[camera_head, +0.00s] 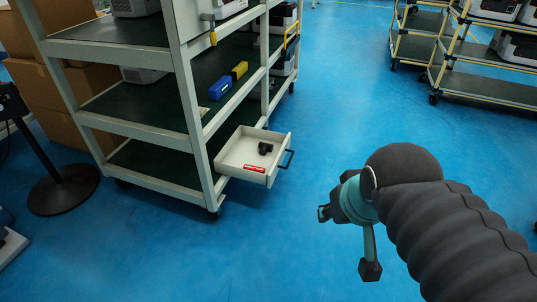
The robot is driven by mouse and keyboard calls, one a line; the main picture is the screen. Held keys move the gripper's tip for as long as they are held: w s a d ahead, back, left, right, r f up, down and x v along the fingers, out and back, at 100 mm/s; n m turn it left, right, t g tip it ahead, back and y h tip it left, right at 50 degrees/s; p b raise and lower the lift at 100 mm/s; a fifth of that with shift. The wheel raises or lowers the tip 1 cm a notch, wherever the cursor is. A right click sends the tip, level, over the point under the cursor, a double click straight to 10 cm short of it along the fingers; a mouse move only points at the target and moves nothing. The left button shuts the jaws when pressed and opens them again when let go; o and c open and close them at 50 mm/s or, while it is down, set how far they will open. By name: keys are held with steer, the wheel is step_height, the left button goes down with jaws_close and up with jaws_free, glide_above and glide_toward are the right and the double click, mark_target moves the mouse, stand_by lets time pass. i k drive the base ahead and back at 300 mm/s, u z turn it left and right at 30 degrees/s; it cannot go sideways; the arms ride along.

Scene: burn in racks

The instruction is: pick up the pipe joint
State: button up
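A small black pipe joint (265,148) lies inside an open white drawer (231,161), towards its back right.
The rack (190,110) has several shelves, with a blue box (220,88) and a yellow box (240,70) above the drawer. Cardboard boxes (62,95) and a black round-based stand (63,190) are at left. More racks (490,92) stand at back right. The floor between is clear.

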mark_target(264, 147)
steer(key=z, duration=0.15)
steer(key=i, duration=1.45)
steer(key=u, duration=0.55)
